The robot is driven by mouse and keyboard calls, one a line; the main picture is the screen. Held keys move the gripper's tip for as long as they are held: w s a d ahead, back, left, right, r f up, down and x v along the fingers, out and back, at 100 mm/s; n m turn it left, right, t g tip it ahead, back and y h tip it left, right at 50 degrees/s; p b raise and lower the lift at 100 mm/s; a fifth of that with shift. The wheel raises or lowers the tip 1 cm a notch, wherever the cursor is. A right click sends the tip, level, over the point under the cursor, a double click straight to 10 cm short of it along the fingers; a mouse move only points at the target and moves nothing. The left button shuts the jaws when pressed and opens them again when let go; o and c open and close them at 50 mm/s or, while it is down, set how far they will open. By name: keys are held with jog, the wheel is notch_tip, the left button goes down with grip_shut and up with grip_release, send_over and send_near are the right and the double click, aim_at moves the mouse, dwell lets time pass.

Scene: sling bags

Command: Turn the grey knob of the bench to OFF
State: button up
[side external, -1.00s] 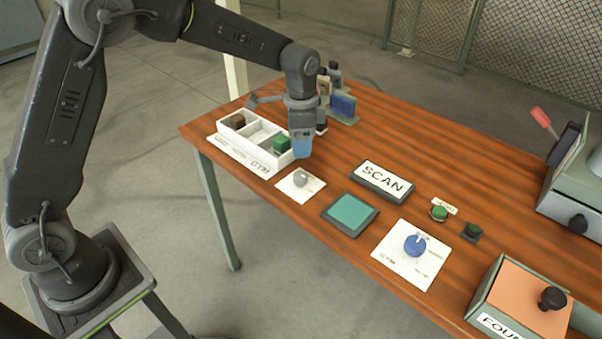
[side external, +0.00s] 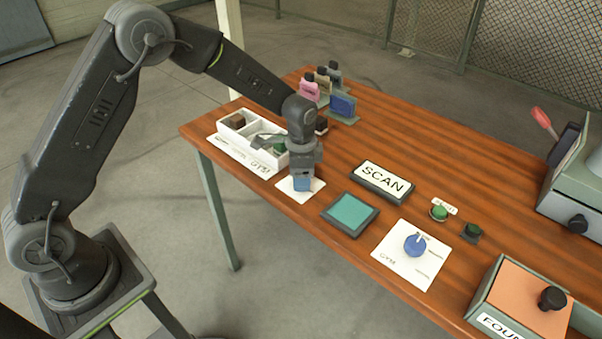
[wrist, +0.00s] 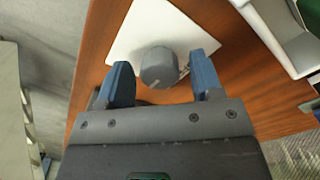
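The grey knob (wrist: 159,67) stands on a white plate (wrist: 150,22) on the bench. A light mark shows at the knob's right edge. In the side view my gripper (side external: 302,184) points down over the white plate (side external: 287,190) and hides the knob. The gripper is open. Any lettering on the plate is not readable.
A white compartment tray (side external: 262,168) with sling bags stands just behind and left of my gripper. The SCAN sign (side external: 383,182), a teal pad (side external: 350,213) and a blue knob (side external: 414,245) are to the right. Small bags (side external: 310,88) stand at the back.

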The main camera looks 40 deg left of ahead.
jog(key=c, duration=0.9)
jog(key=shift+o, duration=0.2)
jog(key=shift+n, duration=0.4)
jog(key=n, duration=0.3)
jog(key=shift+n, duration=0.4)
jog(key=n, duration=1.3)
jog(key=shift+a, duration=0.1)
jog(key=shift+n, duration=0.3)
